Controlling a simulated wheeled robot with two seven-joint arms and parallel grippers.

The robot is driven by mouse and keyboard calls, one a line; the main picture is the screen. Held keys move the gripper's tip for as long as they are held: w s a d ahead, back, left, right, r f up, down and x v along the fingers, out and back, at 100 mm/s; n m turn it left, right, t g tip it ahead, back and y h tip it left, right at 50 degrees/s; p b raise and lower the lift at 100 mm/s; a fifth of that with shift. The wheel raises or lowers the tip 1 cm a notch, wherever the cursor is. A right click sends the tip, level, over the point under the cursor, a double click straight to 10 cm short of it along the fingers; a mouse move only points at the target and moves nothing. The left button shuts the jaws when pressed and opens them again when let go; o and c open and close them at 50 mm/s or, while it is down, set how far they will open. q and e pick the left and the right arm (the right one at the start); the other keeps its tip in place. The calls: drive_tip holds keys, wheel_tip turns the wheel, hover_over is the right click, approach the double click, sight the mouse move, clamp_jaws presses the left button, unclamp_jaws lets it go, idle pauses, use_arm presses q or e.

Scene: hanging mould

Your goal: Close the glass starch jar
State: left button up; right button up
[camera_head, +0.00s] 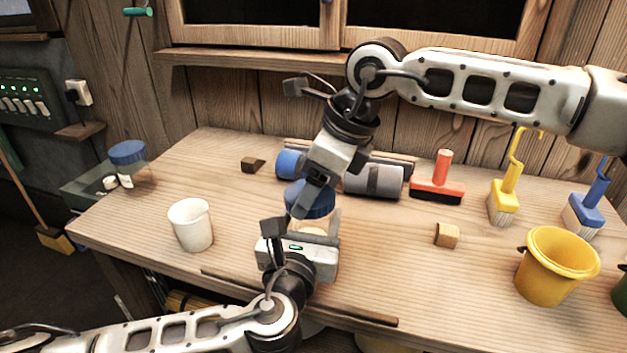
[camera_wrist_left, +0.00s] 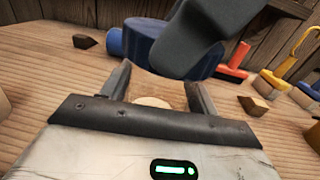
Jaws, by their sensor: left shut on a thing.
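The glass jar (camera_head: 318,228) stands near the middle of the bench, with pale contents (camera_wrist_left: 152,102) inside. My left gripper (camera_head: 304,238) is shut on the jar, its two fingers on either side of the glass in the left wrist view (camera_wrist_left: 160,95). The blue lid (camera_head: 318,203) is at the jar's mouth; it also shows in the left wrist view (camera_wrist_left: 140,42). My right gripper (camera_head: 306,200) reaches down from above, one finger in front of the lid. Its other finger is hidden, so its grip is unclear. Whether the lid touches the rim is hidden.
A white cup (camera_head: 191,226) stands left of the jar, and another blue-lidded jar (camera_head: 130,165) at the far left. A grey cylinder (camera_head: 374,180) lies behind. A wooden block (camera_head: 447,235), brushes (camera_head: 503,205) and a yellow bucket (camera_head: 552,268) are to the right.

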drive_tip(key=shift+f, duration=0.65)
drive_tip(key=shift+f, duration=0.55)
